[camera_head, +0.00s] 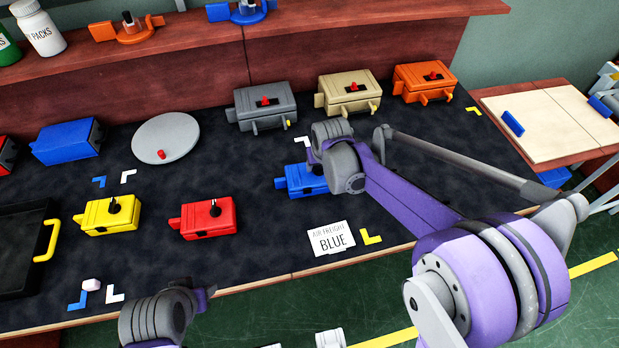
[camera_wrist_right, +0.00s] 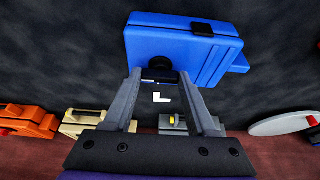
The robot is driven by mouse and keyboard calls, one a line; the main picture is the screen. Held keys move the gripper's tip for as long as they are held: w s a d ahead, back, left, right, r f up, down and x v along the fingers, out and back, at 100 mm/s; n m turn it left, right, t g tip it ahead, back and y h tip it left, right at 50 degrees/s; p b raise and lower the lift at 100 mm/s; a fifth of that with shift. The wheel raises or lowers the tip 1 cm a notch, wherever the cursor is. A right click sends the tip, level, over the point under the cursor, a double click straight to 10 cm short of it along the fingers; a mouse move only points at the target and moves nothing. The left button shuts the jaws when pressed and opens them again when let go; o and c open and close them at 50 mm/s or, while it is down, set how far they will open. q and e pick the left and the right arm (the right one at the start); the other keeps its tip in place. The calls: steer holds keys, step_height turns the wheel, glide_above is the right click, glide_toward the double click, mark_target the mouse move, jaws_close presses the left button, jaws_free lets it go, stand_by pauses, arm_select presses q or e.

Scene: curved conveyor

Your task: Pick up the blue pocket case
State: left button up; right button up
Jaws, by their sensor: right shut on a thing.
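The blue pocket case (camera_head: 298,180) sits on the dark work surface behind the "AIR FREIGHT BLUE" card (camera_head: 332,239). My right arm partly covers it in the head view. In the right wrist view the blue case (camera_wrist_right: 180,45) is at the top, with a black round knob facing my right gripper (camera_wrist_right: 160,75). The fingers are on either side of the dark knob and bar at the case's near edge, shut on that part. I cannot tell whether the case is off the surface. My left gripper (camera_head: 206,296) is at the bottom edge, with its fingers not clearly shown.
Yellow (camera_head: 108,216) and red (camera_head: 208,218) cases are to the left. Grey (camera_head: 263,106), tan (camera_head: 349,95) and orange (camera_head: 424,83) cases stand behind, beside a grey disc (camera_head: 166,138). A larger blue box (camera_head: 66,142) and black tray (camera_head: 20,262) are far left.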

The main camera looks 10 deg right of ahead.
jaws_close()
